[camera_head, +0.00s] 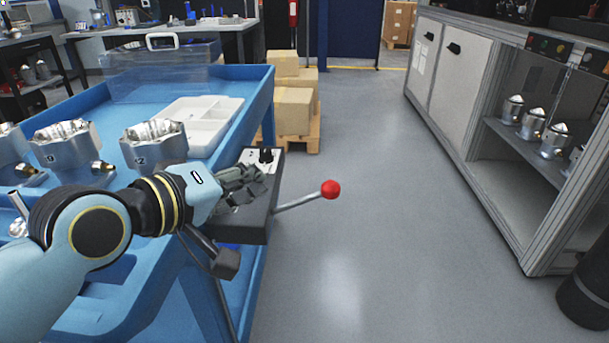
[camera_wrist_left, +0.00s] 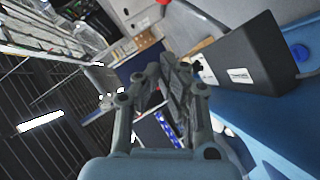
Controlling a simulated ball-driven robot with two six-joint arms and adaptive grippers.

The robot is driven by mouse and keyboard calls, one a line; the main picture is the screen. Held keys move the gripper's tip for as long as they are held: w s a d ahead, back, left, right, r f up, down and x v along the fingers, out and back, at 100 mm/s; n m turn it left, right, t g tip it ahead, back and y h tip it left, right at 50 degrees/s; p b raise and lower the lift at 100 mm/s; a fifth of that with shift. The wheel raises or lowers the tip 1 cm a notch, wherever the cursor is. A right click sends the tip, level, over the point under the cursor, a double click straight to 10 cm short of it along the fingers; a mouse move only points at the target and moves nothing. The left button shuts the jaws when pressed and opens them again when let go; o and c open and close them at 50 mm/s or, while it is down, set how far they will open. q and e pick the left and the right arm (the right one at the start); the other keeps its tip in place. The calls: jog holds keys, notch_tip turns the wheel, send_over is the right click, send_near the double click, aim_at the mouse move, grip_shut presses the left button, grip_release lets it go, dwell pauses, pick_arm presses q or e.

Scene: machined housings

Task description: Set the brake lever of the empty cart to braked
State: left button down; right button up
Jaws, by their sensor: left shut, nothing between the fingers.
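A brake lever with a red ball knob (camera_head: 330,190) and a metal rod (camera_head: 297,202) sticks out to the right from a dark box (camera_head: 257,218) on the corner of a blue cart (camera_head: 240,84). My left gripper (camera_head: 248,184) is shut and empty, over the box and left of the knob, apart from the knob. In the left wrist view the shut fingers (camera_wrist_left: 170,85) stand beside the dark box (camera_wrist_left: 245,60), which bears a white label. The knob (camera_wrist_left: 163,2) is cut by the top edge there. My right gripper is not in view.
The cart holds metal housings (camera_head: 155,145), small brass-ended parts and a white divided tray (camera_head: 227,104). Cardboard boxes (camera_head: 293,110) stand on a pallet behind. A grey cabinet (camera_head: 455,85) with metal parts lines the right. The floor between is clear.

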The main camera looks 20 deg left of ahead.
pick_arm(q)
jog(key=b, duration=0.3)
send_over(301, 200)
jog(key=d, duration=0.2)
jog(key=shift+f, duration=2.75)
jog(key=shift+s+a, duration=0.15)
jog(key=shift+s, duration=0.1)
